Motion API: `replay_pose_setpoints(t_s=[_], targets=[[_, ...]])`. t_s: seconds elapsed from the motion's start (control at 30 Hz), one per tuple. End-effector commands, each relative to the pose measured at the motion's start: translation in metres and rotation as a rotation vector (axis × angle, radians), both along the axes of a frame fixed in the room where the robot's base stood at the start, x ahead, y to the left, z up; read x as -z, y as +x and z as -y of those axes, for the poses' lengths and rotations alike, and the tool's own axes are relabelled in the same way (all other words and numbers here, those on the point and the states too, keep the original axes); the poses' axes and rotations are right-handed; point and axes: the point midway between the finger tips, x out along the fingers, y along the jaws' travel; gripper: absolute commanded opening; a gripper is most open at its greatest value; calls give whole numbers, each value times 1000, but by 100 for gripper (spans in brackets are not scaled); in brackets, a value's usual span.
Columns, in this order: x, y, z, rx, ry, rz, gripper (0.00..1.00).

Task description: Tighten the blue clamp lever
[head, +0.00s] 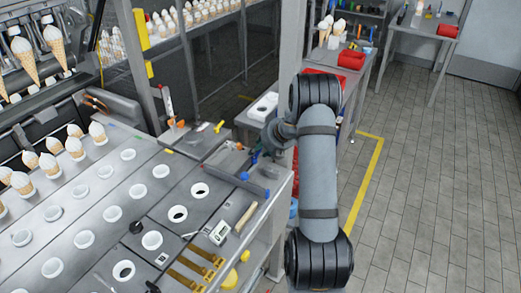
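A small blue part (256,156), which looks like the blue clamp lever, shows at the far right end of the grey machine deck. Another small blue piece (244,176) lies just below it; I cannot tell whether the two belong together. My arm comes up from the lower right, bends at the top and reaches left to the deck's end. My gripper (273,146) is close beside the blue part, small and partly hidden by my own wrist. I cannot tell whether its fingers touch the lever or how far apart they are.
The deck has rows of white-ringed holes (152,240), several holding ice cream cones (75,148). A metal post (290,40) stands just behind my wrist. A hammer (246,216), a small white meter (219,232) and brass parts (195,265) lie at the deck's front. The tiled floor at right is clear.

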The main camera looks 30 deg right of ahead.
Motion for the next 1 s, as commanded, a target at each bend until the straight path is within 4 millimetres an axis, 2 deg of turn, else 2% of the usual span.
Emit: replay_pose_setpoints(t_s=[0.33, 0.9, 1.0], targets=[[3, 2, 0, 1, 0, 1, 37], [3, 2, 0, 1, 0, 1, 3], [3, 2, 0, 1, 0, 1, 0]])
